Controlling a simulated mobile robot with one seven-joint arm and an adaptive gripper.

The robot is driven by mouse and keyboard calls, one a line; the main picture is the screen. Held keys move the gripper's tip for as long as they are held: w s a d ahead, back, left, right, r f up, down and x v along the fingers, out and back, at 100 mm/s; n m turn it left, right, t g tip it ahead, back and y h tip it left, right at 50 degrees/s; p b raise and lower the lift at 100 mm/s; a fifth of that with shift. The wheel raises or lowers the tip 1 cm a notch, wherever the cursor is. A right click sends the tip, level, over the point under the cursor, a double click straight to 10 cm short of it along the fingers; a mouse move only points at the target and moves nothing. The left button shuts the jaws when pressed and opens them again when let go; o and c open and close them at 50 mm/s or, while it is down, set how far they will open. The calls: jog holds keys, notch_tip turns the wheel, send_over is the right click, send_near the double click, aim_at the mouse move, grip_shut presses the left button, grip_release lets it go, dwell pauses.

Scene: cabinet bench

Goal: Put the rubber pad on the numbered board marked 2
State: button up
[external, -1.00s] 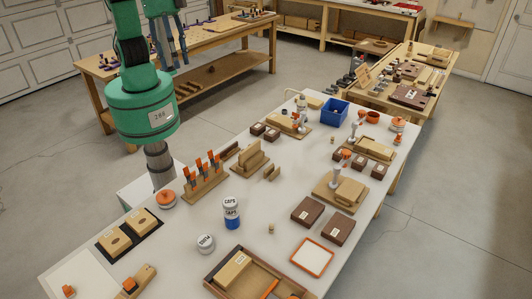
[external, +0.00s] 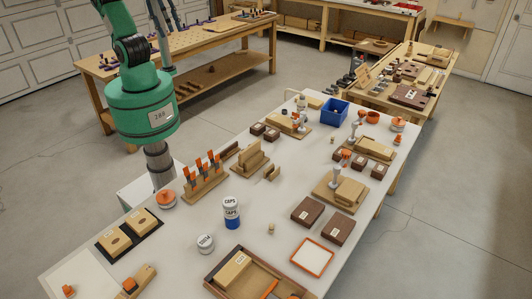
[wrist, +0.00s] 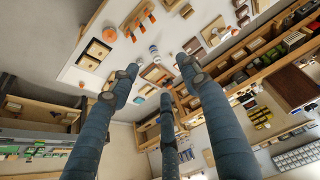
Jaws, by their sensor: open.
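My gripper (wrist: 160,82) is open and empty in the wrist view, its blue-grey fingers spread. In the external view it hangs at the upper left beside my green arm, high and away from the main bench. Two tan boards with labels, one (external: 114,241) and another (external: 144,221), lie on a black backing at the left. I cannot read the numbers, so which is marked 2 is unclear. I cannot identify the rubber pad with certainty.
The white bench top (external: 270,190) is crowded. It holds a block with orange-handled tools (external: 203,180), a caps jar (external: 231,212), an orange-rimmed white square (external: 312,257), a wooden tray (external: 240,291) and a blue bin (external: 334,112). Some bare surface lies mid-bench.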

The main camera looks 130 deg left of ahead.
jog(key=s, duration=0.1)
jog(key=s+a+f, duration=0.1)
jog(key=s, duration=0.1)
jog(key=s+a, duration=0.1)
jog(key=s, duration=0.1)
jog(key=shift+f, duration=0.4)
jog(key=shift+f, duration=0.1)
notch_tip(320, 180, down, 9)
jog(key=b, duration=0.9)
jog(key=shift+f, duration=0.15)
dwell(0.6)
